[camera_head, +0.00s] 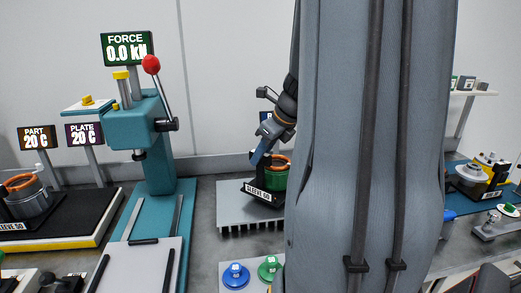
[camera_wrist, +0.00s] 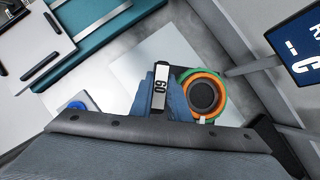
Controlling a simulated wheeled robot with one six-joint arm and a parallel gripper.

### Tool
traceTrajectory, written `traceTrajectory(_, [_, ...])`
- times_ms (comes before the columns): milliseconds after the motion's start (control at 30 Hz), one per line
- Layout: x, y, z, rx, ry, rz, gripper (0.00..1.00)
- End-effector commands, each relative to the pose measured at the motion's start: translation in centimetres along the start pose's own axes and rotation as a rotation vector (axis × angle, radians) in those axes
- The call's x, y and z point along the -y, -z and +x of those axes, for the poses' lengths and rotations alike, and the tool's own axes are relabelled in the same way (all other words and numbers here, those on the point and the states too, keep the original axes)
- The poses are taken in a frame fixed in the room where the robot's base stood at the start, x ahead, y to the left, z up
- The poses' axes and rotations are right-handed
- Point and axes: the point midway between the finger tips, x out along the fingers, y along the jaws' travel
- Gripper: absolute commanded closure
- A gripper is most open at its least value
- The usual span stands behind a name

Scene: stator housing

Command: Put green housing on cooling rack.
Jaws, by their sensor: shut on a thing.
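The green housing (camera_head: 276,181) has an orange ring at its top and sits in a black holder (camera_head: 264,195) with a white "SLEEVE" label. My gripper (camera_head: 264,153) is at the housing's left, its blue fingers pointing down. In the wrist view my gripper (camera_wrist: 163,100) is shut on the holder's tab with the white number plate, and the housing (camera_wrist: 222,92) is just right of the fingers. The grey finned cooling rack (camera_head: 231,210) is directly under the holder; whether they touch I cannot tell. My arm hides the rack's right part.
A teal press (camera_head: 156,130) with a red-knobbed lever stands left of the rack. A black plate station (camera_head: 60,225) is at far left. Blue (camera_head: 236,275) and green (camera_head: 268,268) knobbed discs lie in front of the rack. A blue bench (camera_head: 455,205) is at right.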

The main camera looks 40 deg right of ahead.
Motion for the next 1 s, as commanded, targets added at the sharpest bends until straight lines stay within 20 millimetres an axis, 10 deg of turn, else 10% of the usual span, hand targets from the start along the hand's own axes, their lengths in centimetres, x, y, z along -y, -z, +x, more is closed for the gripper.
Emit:
traceTrajectory(733, [0.1, 1.8, 3.2, 0.001, 0.002, -0.001, 1.0])
traceTrajectory(833, [0.0, 1.9, 3.2, -0.001, 0.0, 0.0, 0.69])
traceTrajectory(1000, [-0.1, 1.9, 3.2, -0.001, -0.001, 0.001, 0.66])
